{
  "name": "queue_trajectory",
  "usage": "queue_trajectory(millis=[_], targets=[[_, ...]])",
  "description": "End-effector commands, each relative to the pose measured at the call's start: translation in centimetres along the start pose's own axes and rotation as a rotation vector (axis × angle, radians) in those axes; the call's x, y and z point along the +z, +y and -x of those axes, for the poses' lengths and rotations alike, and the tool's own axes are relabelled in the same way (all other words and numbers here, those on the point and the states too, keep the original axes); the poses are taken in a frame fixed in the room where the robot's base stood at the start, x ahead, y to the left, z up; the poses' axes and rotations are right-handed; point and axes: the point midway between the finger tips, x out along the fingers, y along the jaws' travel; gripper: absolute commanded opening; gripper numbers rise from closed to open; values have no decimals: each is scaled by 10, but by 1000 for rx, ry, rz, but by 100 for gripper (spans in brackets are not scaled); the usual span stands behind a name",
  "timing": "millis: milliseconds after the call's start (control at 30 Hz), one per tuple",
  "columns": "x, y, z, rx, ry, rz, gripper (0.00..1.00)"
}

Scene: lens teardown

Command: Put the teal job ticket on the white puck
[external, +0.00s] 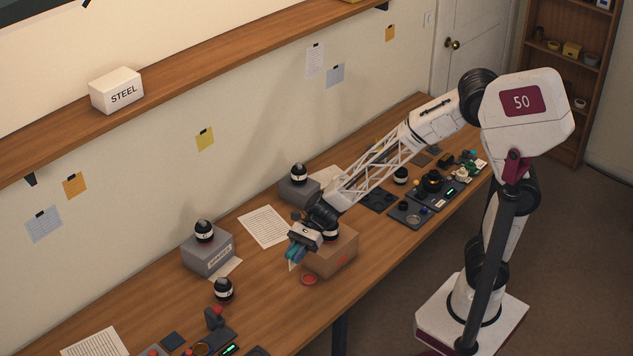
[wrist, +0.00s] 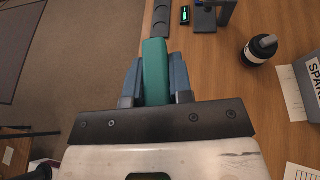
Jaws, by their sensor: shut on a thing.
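My gripper (external: 295,251) is shut on the teal job ticket (wrist: 155,70), a flat teal piece standing out between the two blue fingers in the wrist view. In the external view the fingers hang beside the left end of a cardboard box, above the table, and the ticket is hard to tell apart from them. I cannot pick out the white puck for certain. A small whitish round piece (external: 461,173) sits among parts at the far right end of the table.
The cardboard box (external: 336,258) stands right of my gripper, with a red disc (external: 309,280) on the table before it. A grey SPARES box (external: 208,257) bears a black-and-white lens. Another lens (external: 223,290) stands on the table. Trays of parts (external: 410,214) lie right.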

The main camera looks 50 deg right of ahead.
Motion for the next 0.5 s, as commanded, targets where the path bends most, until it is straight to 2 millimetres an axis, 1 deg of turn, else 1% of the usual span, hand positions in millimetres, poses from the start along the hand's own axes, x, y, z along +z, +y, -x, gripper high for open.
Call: queue_trajectory(millis=[33, 200, 500], targets=[[-4, -6, 9, -16, 0, -6, 0], [-16, -26, 38, -65, 0, -27, 0], [-38, -56, 91, -154, 0, -64, 0]])
